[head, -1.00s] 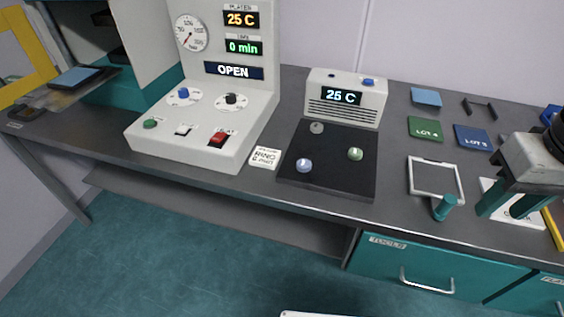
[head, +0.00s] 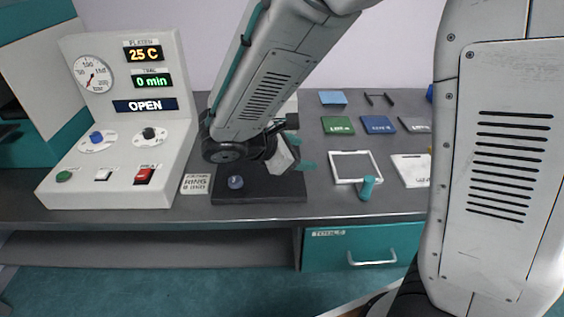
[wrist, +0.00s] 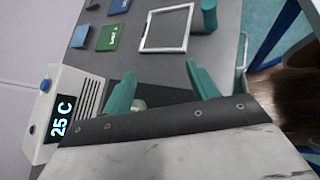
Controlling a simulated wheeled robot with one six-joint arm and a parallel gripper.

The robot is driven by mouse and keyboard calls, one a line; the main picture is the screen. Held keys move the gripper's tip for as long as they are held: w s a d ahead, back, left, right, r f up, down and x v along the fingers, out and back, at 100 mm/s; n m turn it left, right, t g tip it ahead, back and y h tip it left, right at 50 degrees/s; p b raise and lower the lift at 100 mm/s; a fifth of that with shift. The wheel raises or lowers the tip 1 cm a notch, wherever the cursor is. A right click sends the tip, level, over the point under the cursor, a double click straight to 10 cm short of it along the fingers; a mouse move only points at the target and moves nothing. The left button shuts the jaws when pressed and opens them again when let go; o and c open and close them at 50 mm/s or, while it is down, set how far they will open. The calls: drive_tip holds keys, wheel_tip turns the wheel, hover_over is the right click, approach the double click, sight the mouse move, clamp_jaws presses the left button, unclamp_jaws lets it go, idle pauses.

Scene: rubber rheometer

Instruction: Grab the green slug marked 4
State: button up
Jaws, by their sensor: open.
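A pale green round slug (wrist: 138,104) shows between my fingers in the wrist view, close to the left finger and partly cut off by the gripper body. No number is readable on it. My gripper (wrist: 160,70) is open, its teal fingers spread over the black block's edge. In the head view my gripper (head: 304,160) hangs over the right part of the black block (head: 222,197), and my arm hides the green and grey slugs there. A bluish slug (head: 235,182) stays visible on the block's front left. Whether a finger touches the green slug, I cannot tell.
The unit with the "25 C" display (wrist: 52,112) stands beside the block. A white square frame (head: 356,155), a teal cylinder (head: 367,187), a green mat (head: 338,125) and a blue mat (head: 378,124) lie to the right. The press panel (head: 120,185) stands left.

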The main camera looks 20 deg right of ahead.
drive_tip(key=w+a+f+n+t, duration=0.1)
drive_tip(key=a+f+n, duration=0.1)
drive_tip(key=w+a+f+n+t, duration=0.2)
drive_tip(key=a, duration=0.1)
drive_tip(key=w+a+f+n+t, duration=0.1)
drive_tip(key=w+a+f+n, duration=0.1)
drive_tip(key=n, duration=0.1)
drive_tip(key=shift+a+f+h, duration=0.2)
drive_tip(key=shift+a+h, duration=0.1)
drive_tip(key=shift+w+a+f, duration=0.15)
drive_tip(key=shift+f, duration=0.1)
drive_tip(key=x, duration=0.7)
drive_tip(key=shift+w+r, duration=0.2)
drive_tip(key=shift+w, duration=0.25)
drive_tip(key=c, duration=1.1)
